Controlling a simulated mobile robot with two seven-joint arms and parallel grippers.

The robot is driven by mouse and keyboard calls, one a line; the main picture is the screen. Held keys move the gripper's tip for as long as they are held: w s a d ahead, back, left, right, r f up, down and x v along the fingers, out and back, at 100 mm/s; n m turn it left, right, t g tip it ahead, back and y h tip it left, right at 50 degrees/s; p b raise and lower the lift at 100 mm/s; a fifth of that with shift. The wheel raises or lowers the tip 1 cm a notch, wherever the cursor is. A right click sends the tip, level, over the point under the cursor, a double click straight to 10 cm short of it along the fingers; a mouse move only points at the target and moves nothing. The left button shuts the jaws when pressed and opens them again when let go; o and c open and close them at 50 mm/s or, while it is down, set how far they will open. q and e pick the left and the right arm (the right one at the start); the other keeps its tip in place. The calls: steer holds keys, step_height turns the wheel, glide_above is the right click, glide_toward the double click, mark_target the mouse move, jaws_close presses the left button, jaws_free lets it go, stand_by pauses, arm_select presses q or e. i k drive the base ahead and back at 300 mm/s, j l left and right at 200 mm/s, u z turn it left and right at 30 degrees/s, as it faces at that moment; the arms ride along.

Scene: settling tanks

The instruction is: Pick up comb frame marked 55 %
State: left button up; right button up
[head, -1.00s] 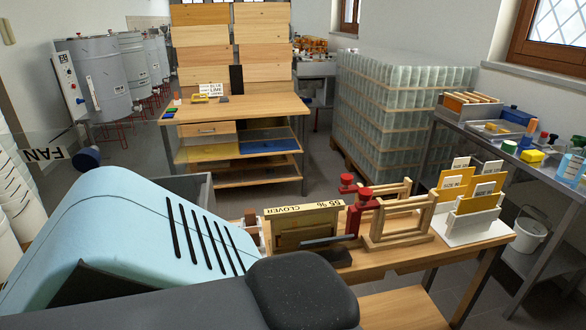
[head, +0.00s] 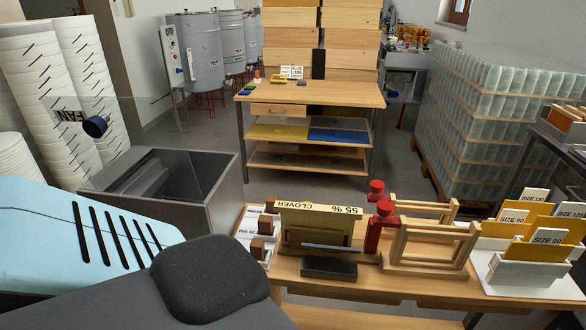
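The comb frame marked 55 % (head: 316,229) stands upright on the near wooden bench, with a pale top bar reading "CLOVER" and "55 %" upside down to me. Its wooden face is towards me, and its lower part is partly hidden by a grey bar and a dark block (head: 329,267) in front of it. Neither of my grippers is in view. A light blue and dark grey part, apparently of my own body, fills the lower left.
A white rack (head: 530,272) holds size-marked sheets. A steel tank (head: 215,196) stands left of the bench.

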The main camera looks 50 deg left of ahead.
mark_target(292, 214)
steer(key=i+l+u, duration=0.15)
steer(key=u, duration=0.2)
steer(key=i+l+u, duration=0.1)
steer(key=u, duration=0.3)
steer(key=i+l+u, duration=0.1)
steer(key=l+u, duration=0.25)
steer(key=i+l+u, duration=0.1)
steer(key=l+u, duration=0.15)
steer(key=i+l+u, duration=0.1)
steer(key=l+u, duration=0.2)
